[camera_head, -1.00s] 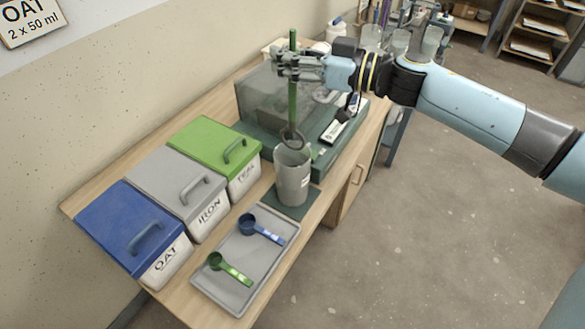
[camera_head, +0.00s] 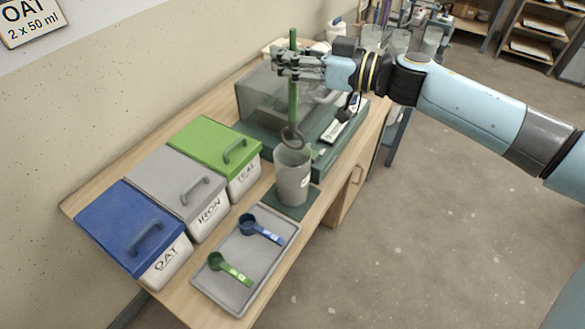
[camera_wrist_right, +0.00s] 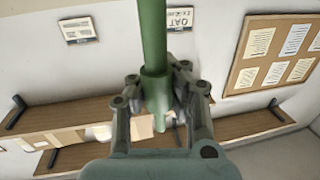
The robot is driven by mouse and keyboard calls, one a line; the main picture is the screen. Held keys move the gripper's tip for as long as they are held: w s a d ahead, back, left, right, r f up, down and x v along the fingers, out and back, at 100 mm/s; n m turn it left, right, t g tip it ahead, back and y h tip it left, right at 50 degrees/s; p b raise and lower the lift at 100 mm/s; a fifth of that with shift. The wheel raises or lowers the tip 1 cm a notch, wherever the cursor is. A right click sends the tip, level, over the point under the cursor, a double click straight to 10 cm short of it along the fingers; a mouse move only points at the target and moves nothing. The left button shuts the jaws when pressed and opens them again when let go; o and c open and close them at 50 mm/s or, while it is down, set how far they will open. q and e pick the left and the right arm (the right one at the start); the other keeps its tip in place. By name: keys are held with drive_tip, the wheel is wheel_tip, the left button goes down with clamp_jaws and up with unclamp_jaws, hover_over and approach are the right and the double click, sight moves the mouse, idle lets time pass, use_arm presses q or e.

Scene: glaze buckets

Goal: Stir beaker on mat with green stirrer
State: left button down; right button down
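My right gripper (camera_head: 292,65) is shut on the green stirrer (camera_head: 292,98), holding it upright by its upper part. The stirrer also shows between the fingers in the right wrist view (camera_wrist_right: 154,50). Its dark ring-shaped lower end (camera_head: 291,138) is at the mouth of the grey beaker (camera_head: 292,182), near the far rim. I cannot tell whether the ring is just above the rim or slightly inside. The beaker stands upright on the dark green mat (camera_head: 286,208). My left gripper is not in view.
A grey tray (camera_head: 216,292) with a blue scoop (camera_head: 260,229) and a green scoop (camera_head: 228,268) lies in front of the beaker. Lidded buckets marked OAT (camera_head: 160,262), IRON (camera_head: 208,213) and TEAL (camera_head: 244,178) stand left. A clear-walled box on a green base (camera_head: 330,150) stands behind.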

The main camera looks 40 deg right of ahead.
sight(295, 37)
drive_tip(key=shift+r, duration=0.1)
drive_tip(key=shift+r, duration=1.9)
